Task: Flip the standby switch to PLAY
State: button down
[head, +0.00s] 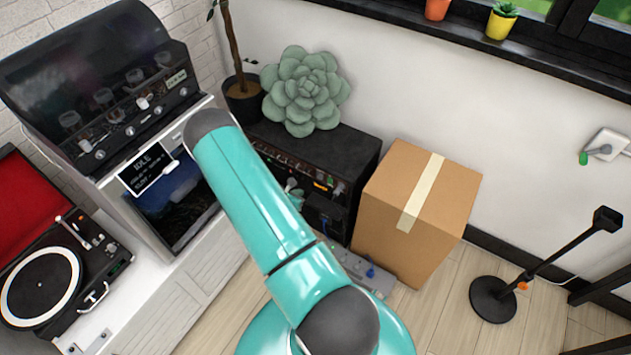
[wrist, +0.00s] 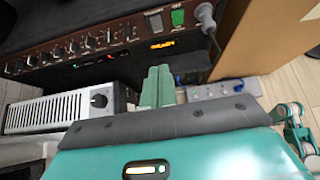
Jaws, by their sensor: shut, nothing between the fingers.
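The black amplifier (head: 335,150) stands against the wall in the head view, partly hidden by my arm. In the wrist view its brown control panel (wrist: 85,50) runs across the upper left, with a row of knobs. At the panel's right end are a dark rocker switch (wrist: 155,22) in a pale frame and a green rocker (wrist: 178,17). Their labels are too small to read, so I cannot tell which is standby or its position. My gripper (wrist: 158,72) is shut and empty, its green fingers side by side below the panel and the switches, apart from both rockers in the picture.
A grey plug and cable (wrist: 207,18) sit right of the green rocker. A cardboard box (head: 385,190) stands right of the amplifier. A silver vented unit (wrist: 55,112) and a grey pedal (wrist: 222,90) lie low nearby. A microphone stand (head: 493,300) is at far right.

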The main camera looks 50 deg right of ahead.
send_near(320, 178)
notch_tip(320, 178, down, 4)
jog(key=d, duration=0.5)
jog(key=shift+w+d+f, duration=0.1)
jog(key=shift+w, duration=0.2)
jog(key=shift+f, duration=0.1)
jog(key=shift+d, duration=0.1)
dwell(0.4)
